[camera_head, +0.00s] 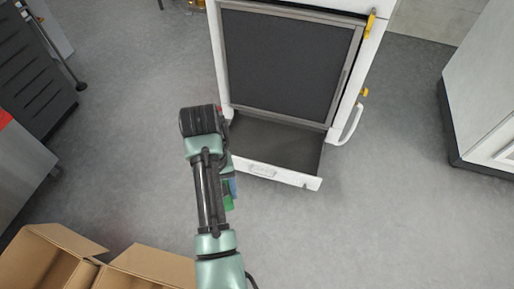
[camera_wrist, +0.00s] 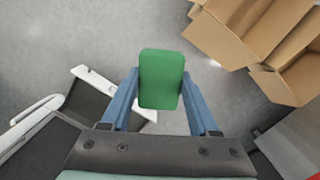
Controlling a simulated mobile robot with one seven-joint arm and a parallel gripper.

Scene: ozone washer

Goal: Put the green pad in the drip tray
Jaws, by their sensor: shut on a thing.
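The green pad (camera_wrist: 161,79) is a rounded rectangular block held between the two blue fingers of my gripper (camera_wrist: 160,92) in the wrist view. A small part of the pad (camera_head: 229,202) shows in the head view beside my arm, which hides the rest of it and most of my gripper (camera_head: 231,187). The drip tray (camera_head: 290,150) is a dark, shallow drawer with a white front, pulled out at the foot of the white washer. It looks empty where it shows. The pad is apart from the tray, to the left of its front edge in the head view.
The washer's dark panel (camera_head: 288,65) stands above the tray, with a white curved handle (camera_head: 349,126) at its right. Open cardboard boxes (camera_head: 55,258) stand at the bottom left. A grey cabinet (camera_head: 485,90) is at the right. The floor in front of the tray is clear.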

